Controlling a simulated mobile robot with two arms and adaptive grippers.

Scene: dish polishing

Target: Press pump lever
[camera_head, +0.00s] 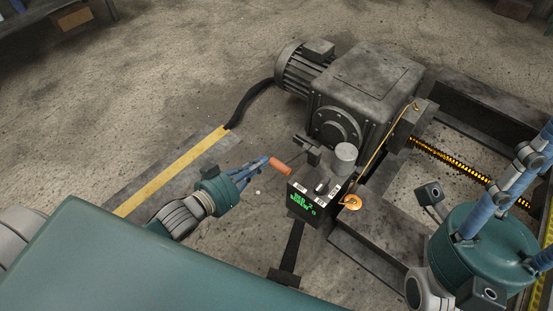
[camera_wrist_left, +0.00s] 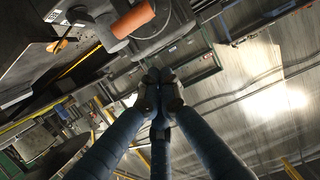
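The pump lever has an orange-red cylindrical grip (camera_head: 280,166) that sticks out to the left of the small black box (camera_head: 304,201) with green display text. The grip also shows at the top of the left wrist view (camera_wrist_left: 133,19), beside a grey cylinder. My left gripper (camera_head: 262,165) has its blue fingers drawn together just left of the grip. Its fingertips (camera_wrist_left: 160,92) meet with nothing between them; whether they touch the grip I cannot tell. My right gripper (camera_head: 534,200) is at the right edge, fingers spread wide, partly cut off by the frame.
A grey gearbox (camera_head: 369,82) with a motor (camera_head: 302,70) stands behind the box. A copper-coloured disc (camera_head: 351,202) is at the box's right. Dark frame beams and a yellow-black screw rod (camera_head: 455,162) lie on the right.

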